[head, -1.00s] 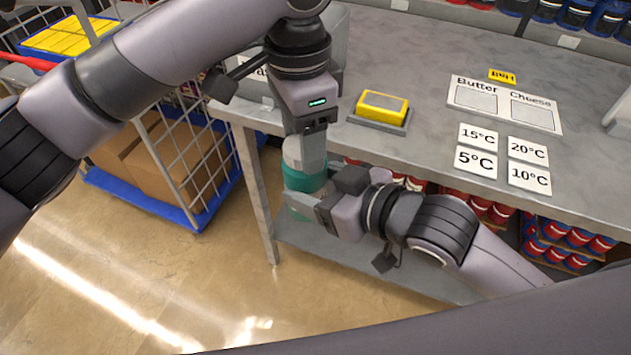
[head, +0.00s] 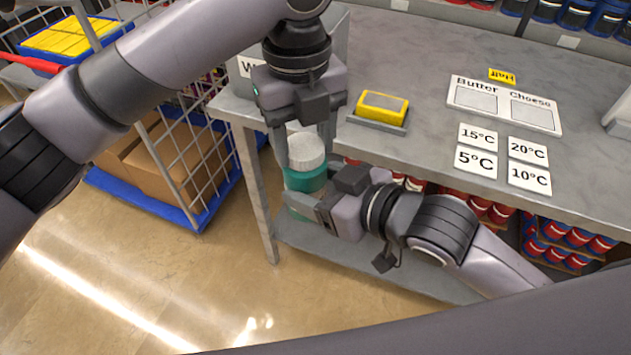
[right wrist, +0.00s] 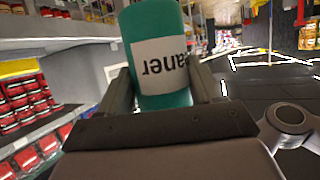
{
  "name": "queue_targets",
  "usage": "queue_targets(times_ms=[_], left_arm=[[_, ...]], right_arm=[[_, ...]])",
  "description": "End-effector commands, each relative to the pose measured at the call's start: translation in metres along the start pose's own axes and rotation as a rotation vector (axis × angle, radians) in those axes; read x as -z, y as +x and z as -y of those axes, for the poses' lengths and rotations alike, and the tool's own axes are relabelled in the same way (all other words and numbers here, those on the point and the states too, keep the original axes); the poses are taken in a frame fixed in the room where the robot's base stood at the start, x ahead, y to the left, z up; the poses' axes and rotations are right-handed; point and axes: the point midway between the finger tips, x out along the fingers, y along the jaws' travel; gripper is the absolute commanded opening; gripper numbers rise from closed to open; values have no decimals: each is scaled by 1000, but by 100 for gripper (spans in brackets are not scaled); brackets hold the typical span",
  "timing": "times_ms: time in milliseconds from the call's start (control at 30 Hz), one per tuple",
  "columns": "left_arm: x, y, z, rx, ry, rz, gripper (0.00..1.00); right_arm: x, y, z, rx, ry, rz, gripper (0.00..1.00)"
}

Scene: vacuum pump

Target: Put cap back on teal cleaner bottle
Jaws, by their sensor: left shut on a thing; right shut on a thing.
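The teal cleaner bottle (head: 306,182) is held off the front edge of the grey table. My right gripper (head: 322,209) is shut on its lower part. In the right wrist view, the bottle (right wrist: 160,30) sits between both fingers, with an upside-down white label ending in "aner". The white ribbed cap (head: 306,150) is at the top of the bottle in the head view. My left gripper (head: 304,148) points down from above, shut on the cap with a finger on each side. I cannot tell how tightly the cap sits on the bottle.
The grey table (head: 420,60) holds a yellow item on a grey base (head: 382,107), temperature cards (head: 476,162) and a Butter/Cheese board (head: 505,103). A wire cage cart (head: 170,160) with boxes stands at the left. The floor in front is clear.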

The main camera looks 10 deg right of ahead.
Motion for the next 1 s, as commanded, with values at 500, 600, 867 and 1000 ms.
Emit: queue_targets(times_ms=[500, 600, 867, 1000], left_arm=[[0, 0, 0, 0, 14, 0, 80], [0, -4, 0, 1, 14, 1, 80], [0, -34, 0, 2, 13, 2, 80], [0, -45, 0, 1, 14, 0, 80]], right_arm=[[1, 0, 0, 0, -1, -3, 0], [1, 0, 0, 0, -1, -3, 0], [1, 0, 0, 0, -1, -4, 0], [1, 0, 0, 1, -1, -4, 0]])
